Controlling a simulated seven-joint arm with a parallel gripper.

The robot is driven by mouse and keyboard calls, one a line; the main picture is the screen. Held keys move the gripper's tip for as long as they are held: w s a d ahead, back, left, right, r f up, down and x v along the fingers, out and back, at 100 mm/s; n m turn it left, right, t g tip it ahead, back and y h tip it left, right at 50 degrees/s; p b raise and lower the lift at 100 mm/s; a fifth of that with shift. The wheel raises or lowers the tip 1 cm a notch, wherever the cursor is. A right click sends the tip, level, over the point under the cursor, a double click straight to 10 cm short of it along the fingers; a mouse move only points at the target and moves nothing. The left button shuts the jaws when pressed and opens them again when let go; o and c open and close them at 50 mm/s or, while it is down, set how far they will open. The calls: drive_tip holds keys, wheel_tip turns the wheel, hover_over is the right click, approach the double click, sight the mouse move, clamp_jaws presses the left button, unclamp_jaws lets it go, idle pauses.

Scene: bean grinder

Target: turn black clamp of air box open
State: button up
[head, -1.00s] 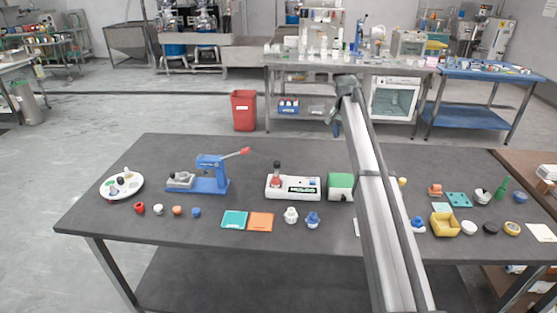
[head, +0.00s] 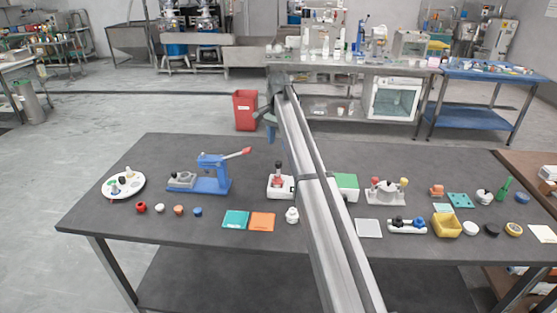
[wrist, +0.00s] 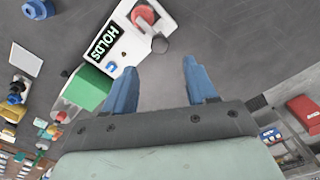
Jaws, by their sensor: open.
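No label for an air box can be read, so I cannot tell for certain which thing it is. A low white unit (head: 407,227) with small black and blue parts on top lies right of my arm in the head view. A white device with a red knob stands near the table's middle, partly behind my arm; it shows in the wrist view (wrist: 127,48) with the word HOLDS and a dark round knob (wrist: 160,45).
A green and white box (head: 347,184) stands beside the white device. A white base with red and yellow knobs (head: 386,194) is further right. A blue press (head: 210,181) stands at left. Several small parts lie along the front. The table's back strip is clear.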

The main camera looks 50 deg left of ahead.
sight(278, 162)
wheel_tip(278, 162, down, 8)
drive_tip(key=shift+f, duration=0.2)
drive_tip(key=shift+c, duration=0.3)
drive_tip(key=c, duration=1)
